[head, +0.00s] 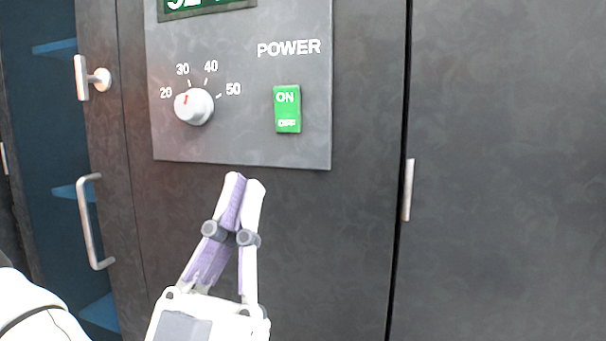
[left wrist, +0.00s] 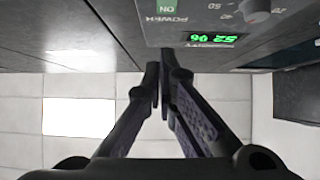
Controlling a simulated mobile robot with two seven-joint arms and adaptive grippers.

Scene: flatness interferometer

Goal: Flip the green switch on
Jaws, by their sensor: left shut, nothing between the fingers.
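The green switch (head: 288,109) is a rocker marked ON at the top and OFF at the bottom, under the word POWER on a grey control panel (head: 240,148). In the left wrist view the switch (left wrist: 166,6) is cut off by the top edge. My left gripper (head: 245,181) is shut and empty, below the panel's lower edge and down and left of the switch, apart from it in the picture. In the left wrist view its fingers (left wrist: 159,72) come together below the panel. My right gripper is not in view.
A round white dial (head: 194,106) with a red mark sits left of the switch. A display with green digits (left wrist: 213,38) is on the same panel. Door handles (head: 91,222) stick out at the left, and another handle (head: 408,190) is at the right.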

